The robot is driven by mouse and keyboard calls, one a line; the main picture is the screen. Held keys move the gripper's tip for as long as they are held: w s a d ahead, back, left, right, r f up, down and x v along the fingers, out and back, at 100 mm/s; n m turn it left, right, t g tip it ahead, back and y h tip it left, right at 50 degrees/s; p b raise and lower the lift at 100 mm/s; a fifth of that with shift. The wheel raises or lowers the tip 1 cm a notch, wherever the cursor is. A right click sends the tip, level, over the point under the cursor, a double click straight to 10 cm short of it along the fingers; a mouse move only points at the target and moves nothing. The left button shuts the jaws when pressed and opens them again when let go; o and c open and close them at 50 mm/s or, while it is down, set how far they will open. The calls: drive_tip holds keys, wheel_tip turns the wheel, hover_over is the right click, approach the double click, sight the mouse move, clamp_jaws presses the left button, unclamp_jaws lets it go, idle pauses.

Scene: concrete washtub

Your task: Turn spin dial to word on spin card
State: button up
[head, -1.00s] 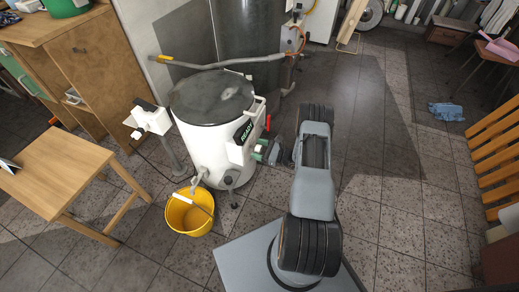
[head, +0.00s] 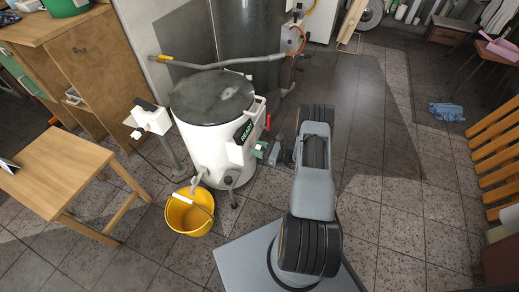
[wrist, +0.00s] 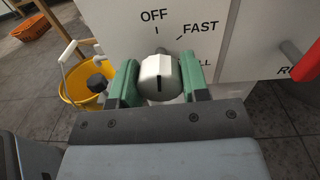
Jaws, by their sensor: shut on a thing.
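The white spin dial (wrist: 157,82) sticks out from the white washtub front in the wrist view. The words OFF and FAST show above it; another word at lower right is partly hidden, ending in LL. A dark mark runs upright on the dial's face. My gripper (wrist: 158,72) has its green jaws shut on the dial from both sides. In the head view my gripper (head: 268,152) is at the right side of the washtub (head: 212,150), and the dial is hidden. A small card (head: 8,165) stands on the wooden table at the left edge; its writing cannot be read.
A red handle (wrist: 303,68) is right of the dial. A yellow bucket (head: 190,213) stands below the tub's front. A wooden table (head: 55,172) is at left, and a grey hose (head: 215,64) crosses behind the tub. The tiled floor at right is mostly clear.

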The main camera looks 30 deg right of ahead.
drive_tip(key=m, duration=0.9)
drive_tip(key=shift+w, duration=0.1)
drive_tip(key=shift+m, duration=0.3)
idle(0.4)
drive_tip(key=o, duration=0.9)
drive_tip(key=shift+d, duration=0.1)
drive_tip(key=p+v, duration=0.2)
drive_tip(key=v, duration=1.1)
drive_tip(key=shift+s+d+f, duration=0.15)
drive_tip(key=shift+s+d, duration=0.05)
drive_tip(key=shift+s, duration=0.2)
